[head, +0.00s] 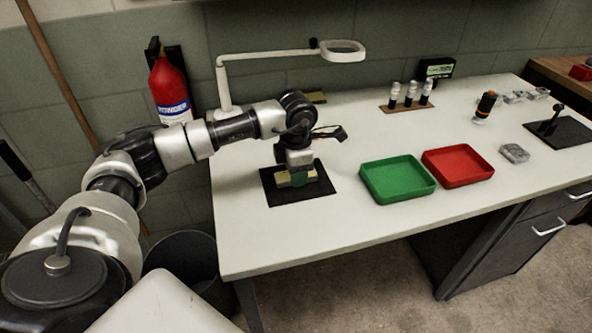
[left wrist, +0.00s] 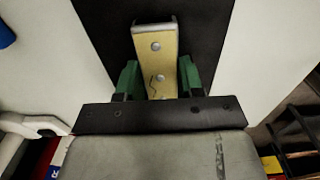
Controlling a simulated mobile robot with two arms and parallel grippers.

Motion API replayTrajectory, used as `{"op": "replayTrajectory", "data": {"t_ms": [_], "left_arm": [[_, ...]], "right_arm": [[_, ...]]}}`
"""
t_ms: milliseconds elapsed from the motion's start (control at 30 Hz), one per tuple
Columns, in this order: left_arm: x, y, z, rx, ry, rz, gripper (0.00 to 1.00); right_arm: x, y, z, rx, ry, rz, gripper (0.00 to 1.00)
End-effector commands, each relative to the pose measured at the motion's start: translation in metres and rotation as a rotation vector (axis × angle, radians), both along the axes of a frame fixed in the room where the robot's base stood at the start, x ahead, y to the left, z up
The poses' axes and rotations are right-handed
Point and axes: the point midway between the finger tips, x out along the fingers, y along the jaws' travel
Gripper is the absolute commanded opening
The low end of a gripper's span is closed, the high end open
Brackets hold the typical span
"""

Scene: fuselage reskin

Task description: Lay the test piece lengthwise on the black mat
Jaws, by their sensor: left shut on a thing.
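The test piece (left wrist: 157,55) is a yellowish metal strip with a row of rivets and a dark, crack-like line. It also shows in the head view (head: 283,181) as a short bar running left to right over the black mat. My left gripper (head: 297,180) points down over the mat. Its green fingers (left wrist: 159,80) are shut on the strip's sides in the left wrist view. The black mat (head: 270,193) lies flat on the bench and shows under the strip in the left wrist view (left wrist: 100,25). I cannot tell whether strip and mat touch. My right gripper is not in view.
A green tray (head: 398,195) and a red tray (head: 458,183) stand right of the mat. A white magnifier lamp (head: 223,90) stands behind my arm. Small bottles in a rack (head: 405,108) stand at the back. The front of the white bench (head: 330,225) is clear.

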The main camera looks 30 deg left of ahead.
Motion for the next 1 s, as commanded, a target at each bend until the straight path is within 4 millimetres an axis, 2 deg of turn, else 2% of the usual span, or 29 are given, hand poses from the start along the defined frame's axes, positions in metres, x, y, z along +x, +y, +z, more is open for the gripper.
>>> {"op": "replayTrajectory", "data": {"t_ms": [267,300,433,767,867,1000], "left_arm": [[0.000,0.000,-0.004,-0.001,-0.001,0.000,0.13],[0.000,0.000,-0.003,0.000,0.000,0.000,0.42],[0.000,0.000,-0.002,0.000,0.000,0.000,0.62],[0.000,0.000,0.001,0.001,-0.001,0.000,0.63],[0.001,0.000,0.011,0.001,-0.003,0.000,0.63],[0.002,0.000,0.038,0.000,-0.006,0.001,0.63]], "right_arm": [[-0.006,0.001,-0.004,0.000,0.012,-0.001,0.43],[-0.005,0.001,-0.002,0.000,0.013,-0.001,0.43],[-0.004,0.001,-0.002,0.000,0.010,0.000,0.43],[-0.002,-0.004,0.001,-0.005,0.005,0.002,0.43],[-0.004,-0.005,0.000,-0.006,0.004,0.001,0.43],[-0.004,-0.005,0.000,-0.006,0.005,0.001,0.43]]}}
